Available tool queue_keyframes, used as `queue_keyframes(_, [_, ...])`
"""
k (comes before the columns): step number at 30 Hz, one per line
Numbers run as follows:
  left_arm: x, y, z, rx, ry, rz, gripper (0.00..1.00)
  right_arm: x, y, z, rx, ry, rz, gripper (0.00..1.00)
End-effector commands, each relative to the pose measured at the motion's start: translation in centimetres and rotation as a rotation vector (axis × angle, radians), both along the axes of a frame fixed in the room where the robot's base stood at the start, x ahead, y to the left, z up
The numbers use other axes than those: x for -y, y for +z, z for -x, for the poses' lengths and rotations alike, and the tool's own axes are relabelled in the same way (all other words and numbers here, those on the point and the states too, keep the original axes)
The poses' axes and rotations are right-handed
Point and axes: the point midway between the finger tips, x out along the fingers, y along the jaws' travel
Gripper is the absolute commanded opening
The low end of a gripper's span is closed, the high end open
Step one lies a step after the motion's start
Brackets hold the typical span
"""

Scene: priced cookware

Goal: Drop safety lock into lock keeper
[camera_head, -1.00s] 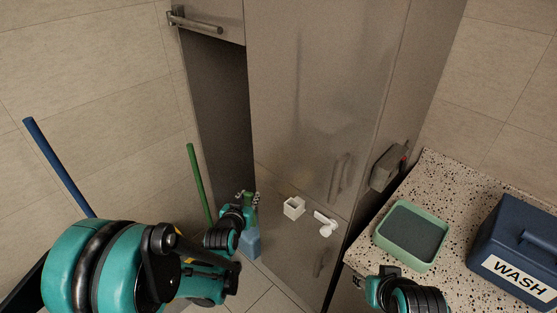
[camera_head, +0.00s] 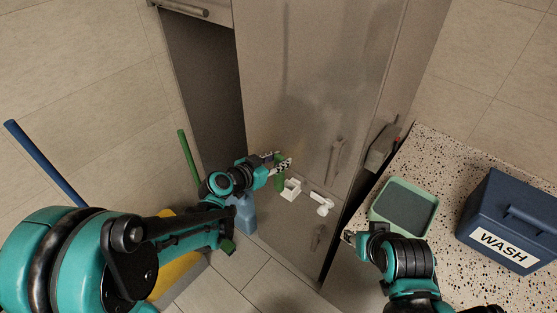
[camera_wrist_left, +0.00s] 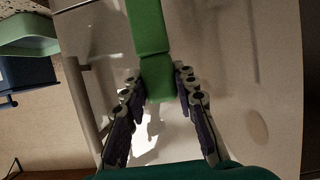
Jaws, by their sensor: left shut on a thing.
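My left gripper (camera_head: 280,164) is shut on a green block-like piece, which I take for the safety lock (camera_head: 281,181). In the left wrist view the green lock (camera_wrist_left: 152,50) sits between the two fingers of the left gripper (camera_wrist_left: 163,85) and extends away from them. The white square open-topped holder, likely the lock keeper (camera_head: 291,190), is on the cabinet front just below and right of the lock. I cannot tell whether they touch. A white fitting (camera_head: 322,203) is right of it. My right gripper (camera_head: 351,238) is near the counter's left edge; its jaw opening is unclear.
A speckled counter (camera_head: 470,150) at right holds a green tray (camera_head: 376,215) and a blue box marked WASH (camera_head: 520,215). A blue bottle (camera_head: 243,215) stands on the floor below the left gripper. Green (camera_head: 187,160) and blue (camera_head: 45,165) poles stand left. The cabinet (camera_head: 300,80) fills the middle.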

Motion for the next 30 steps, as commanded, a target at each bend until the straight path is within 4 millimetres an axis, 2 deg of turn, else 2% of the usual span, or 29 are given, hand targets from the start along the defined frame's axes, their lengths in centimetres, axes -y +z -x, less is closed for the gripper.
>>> queue_keyframes(8, [0.8,-0.5,-1.1,0.001,-0.001,0.001,0.00,0.0,-0.8,0.0,0.000,0.000,0.000,0.40])
queue_keyframes(21, [3.1,-1.9,-4.3,0.001,-0.001,0.001,0.00,0.0,-2.5,0.0,0.000,0.000,0.000,0.40])
queue_keyframes(30, [3.5,-2.0,-4.9,0.001,0.000,0.002,0.00,0.0,-2.7,0.0,0.000,0.000,0.000,0.40])
